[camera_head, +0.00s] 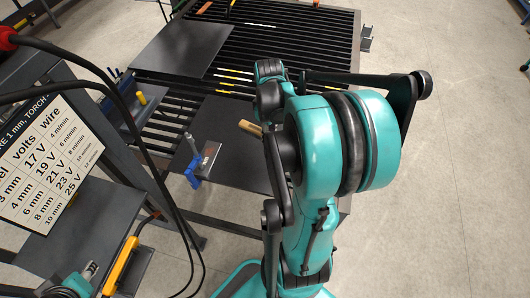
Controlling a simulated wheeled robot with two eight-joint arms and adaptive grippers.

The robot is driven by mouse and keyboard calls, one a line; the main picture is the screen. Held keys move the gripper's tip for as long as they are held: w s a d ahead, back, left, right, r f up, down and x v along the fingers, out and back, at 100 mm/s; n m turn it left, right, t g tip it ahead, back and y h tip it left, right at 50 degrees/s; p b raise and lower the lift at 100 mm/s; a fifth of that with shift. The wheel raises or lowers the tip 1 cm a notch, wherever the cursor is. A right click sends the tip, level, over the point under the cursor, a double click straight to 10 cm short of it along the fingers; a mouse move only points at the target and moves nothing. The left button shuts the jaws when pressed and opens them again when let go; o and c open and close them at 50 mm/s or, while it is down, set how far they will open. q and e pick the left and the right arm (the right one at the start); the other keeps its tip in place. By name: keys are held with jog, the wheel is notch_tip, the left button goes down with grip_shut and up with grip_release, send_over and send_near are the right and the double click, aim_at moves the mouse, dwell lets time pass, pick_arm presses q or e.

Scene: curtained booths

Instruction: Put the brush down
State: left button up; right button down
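A short piece of light wood (250,128), which looks like the end of the brush's handle, sticks out to the left from behind my teal arm, over a dark plate (225,150) on the slatted table. The rest of it is hidden, so I cannot tell whether it is held or lies on the plate. One arm of mine, probably the right, rises from the bottom centre across the table's right side. Its gripper fingers are hidden behind the arm's links. No left arm or left gripper shows.
The slatted welding table (310,30) carries another dark plate (182,48) at the back left and a blue-handled clamp (193,172) at the front left. A sign (45,160) and loose black cables stand at left. The floor at right (460,170) is clear.

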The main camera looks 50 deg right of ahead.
jog(key=s+d+m, duration=0.1)
jog(key=s+d, duration=0.2)
jog(key=s, duration=0.3)
jog(key=b, duration=0.4)
send_over(263, 149)
notch_tip(263, 149, down, 7)
jog(key=shift+w+r, duration=0.1)
jog(key=shift+r, duration=0.1)
notch_tip(263, 149, down, 3)
jog(key=shift+f+b, duration=0.2)
jog(key=shift+b, duration=0.4)
jog(key=shift+f, duration=0.3)
jog(key=shift+a, duration=0.1)
